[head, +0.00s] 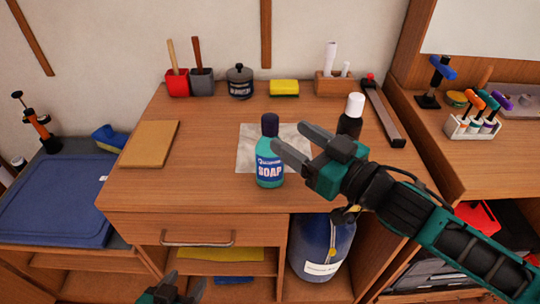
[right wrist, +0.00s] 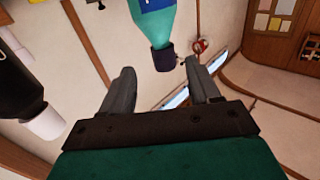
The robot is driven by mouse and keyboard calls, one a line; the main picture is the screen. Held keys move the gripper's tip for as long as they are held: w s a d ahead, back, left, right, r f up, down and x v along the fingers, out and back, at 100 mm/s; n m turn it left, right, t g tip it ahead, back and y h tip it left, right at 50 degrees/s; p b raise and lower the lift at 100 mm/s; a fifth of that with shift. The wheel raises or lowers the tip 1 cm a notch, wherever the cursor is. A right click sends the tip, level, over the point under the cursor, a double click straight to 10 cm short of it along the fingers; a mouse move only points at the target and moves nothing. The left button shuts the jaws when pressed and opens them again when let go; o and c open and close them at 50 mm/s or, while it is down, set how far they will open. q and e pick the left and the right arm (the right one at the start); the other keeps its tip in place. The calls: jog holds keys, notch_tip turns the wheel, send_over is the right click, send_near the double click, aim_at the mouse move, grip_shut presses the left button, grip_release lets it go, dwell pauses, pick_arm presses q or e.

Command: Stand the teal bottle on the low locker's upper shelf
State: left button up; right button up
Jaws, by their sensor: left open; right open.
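My left gripper (head: 185,284) is open and empty at the bottom edge, below the drawer. I cannot tell which of the shelved units is the low locker.
A black bottle with a white cap (head: 354,106) stands close behind my right gripper; it also shows in the right wrist view (right wrist: 20,85). A tan board (head: 149,144) lies left. A yellow cloth (head: 220,254) lies on the shelf under the drawer (head: 200,229), beside a large blue container (head: 310,245).

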aim_at(276, 130)
jog(key=x, duration=0.6)
jog(key=shift+a, duration=0.3)
grip_shut()
dwell(0.4)
